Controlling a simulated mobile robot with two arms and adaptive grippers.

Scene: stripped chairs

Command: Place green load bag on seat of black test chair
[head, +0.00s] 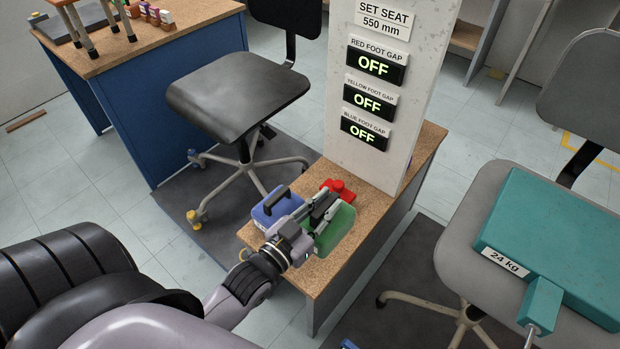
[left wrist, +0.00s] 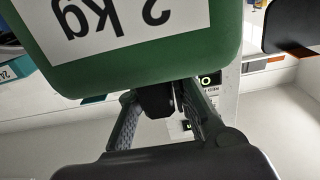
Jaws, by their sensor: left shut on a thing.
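The green load bag (head: 337,230) is at the wooden bench, in my left gripper (head: 320,212). In the left wrist view the bag (left wrist: 120,75) fills the top, with an upside-down "2 kg" label. The fingers (left wrist: 160,100) are shut around its dark handle. I cannot tell whether the bag still touches the bench. The black test chair (head: 238,92) stands behind and left of the bench, its seat empty. My right gripper is not in view.
A blue bag (head: 275,207) and a red piece (head: 338,186) are on the bench (head: 322,268) beside the gripper. A sign pillar (head: 385,130) rises behind them, its three indicators reading OFF. A grey chair (head: 455,230) at right bears a teal 24 kg block (head: 555,240).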

